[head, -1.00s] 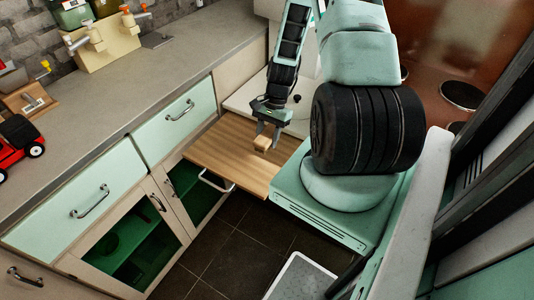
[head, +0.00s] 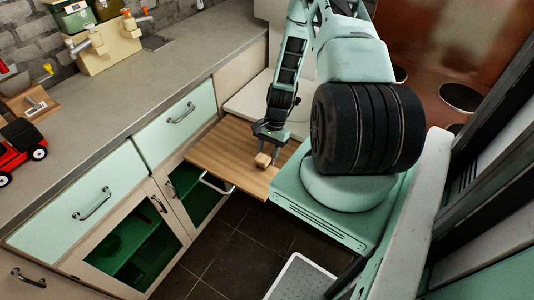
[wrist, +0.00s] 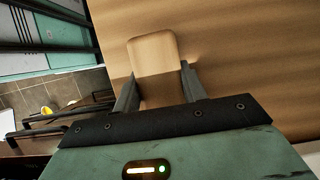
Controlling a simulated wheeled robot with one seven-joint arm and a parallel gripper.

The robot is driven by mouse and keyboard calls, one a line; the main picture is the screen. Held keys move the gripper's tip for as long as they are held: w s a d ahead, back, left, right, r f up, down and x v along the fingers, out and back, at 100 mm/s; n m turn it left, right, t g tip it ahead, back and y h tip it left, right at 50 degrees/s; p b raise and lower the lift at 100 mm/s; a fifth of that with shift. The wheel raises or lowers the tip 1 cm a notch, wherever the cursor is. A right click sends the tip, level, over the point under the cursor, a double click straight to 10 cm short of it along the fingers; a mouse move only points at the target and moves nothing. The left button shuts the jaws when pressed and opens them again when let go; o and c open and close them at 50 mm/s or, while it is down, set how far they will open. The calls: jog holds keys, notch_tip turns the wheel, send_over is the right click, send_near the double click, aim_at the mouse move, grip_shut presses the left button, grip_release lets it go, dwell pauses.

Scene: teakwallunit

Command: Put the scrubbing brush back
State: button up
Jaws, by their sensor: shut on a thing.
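A small pale wooden block, which I take to be the scrubbing brush (head: 263,160), is between the fingers of my gripper (head: 267,152) over the wooden pull-out board (head: 228,150). In the wrist view the brush (wrist: 153,52) shows a plain, rounded wooden back, with a finger on either side of its near end. No bristles show. My gripper (wrist: 158,88) is shut on it. I cannot tell whether the brush touches the board or is just above it.
The grey counter (head: 120,100) runs along the left, with a red toy vehicle (head: 20,148) and a beige block with taps (head: 104,46). Below are green drawers (head: 180,115) and glass-fronted cabinets. Dark tiled floor (head: 225,255) lies in front.

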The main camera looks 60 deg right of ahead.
jog(key=o, duration=0.9)
jog(key=b+v, duration=0.2)
jog(key=v, duration=1)
jog(key=w+a+r+n+h, duration=0.1)
jog(key=w+a+r+n, duration=0.2)
jog(key=a, duration=0.4)
jog(key=w+a+r+n+g, duration=0.1)
jog(key=a+r+n, duration=0.35)
jog(key=a, duration=0.25)
jog(key=w+a+r+n+h, duration=0.1)
jog(key=w+a+r+n, duration=0.1)
jog(key=a+r, duration=0.4)
jog(key=s+a+r+n+h, duration=0.1)
jog(key=s+a+r+n, duration=0.2)
jog(key=a, duration=0.4)
jog(key=s+a+r+n, duration=0.2)
jog(key=s+a+n, duration=0.1)
jog(key=a+n, duration=0.3)
jog(key=s+a+r+n, duration=0.1)
jog(key=s+a+n, duration=0.1)
jog(key=s+a, duration=0.1)
jog(key=s+a+r+n+t, duration=0.1)
jog(key=s+a+n, duration=0.1)
jog(key=s, duration=0.3)
jog(key=s+a+r+n+h, duration=0.1)
jog(key=s+a+r+n, duration=0.1)
jog(key=s+a, duration=0.1)
jog(key=shift+s+a, duration=0.35)
jog(key=shift+s, duration=0.05)
